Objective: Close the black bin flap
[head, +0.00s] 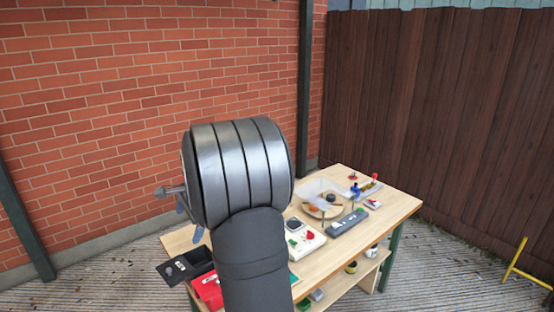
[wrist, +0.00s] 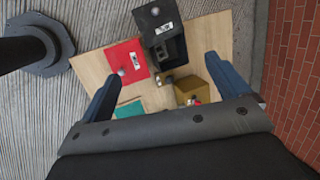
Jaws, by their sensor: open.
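The black bin (wrist: 184,48) stands on the table with its dark inside showing in the wrist view. Its black flap (wrist: 157,22), with a white label and a small knob, is open and swung outward at the bin's far side. In the head view the flap (head: 173,270) sticks out past the table's left end, and the bin (head: 197,258) is partly behind my arm. My gripper (wrist: 165,65) is open, with its blue fingers spread and nothing between them. It is above the table, apart from the bin; it also shows in the head view (head: 188,219).
A red lid with a knob (wrist: 124,62) lies beside the black bin. A yellow-brown box (wrist: 191,90) and a green piece (wrist: 127,110) are near. Right along the table (head: 398,205) are a white device (head: 303,238), a grey device (head: 347,222) and a clear cover (head: 325,190). A brick wall (head: 120,120) stands behind.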

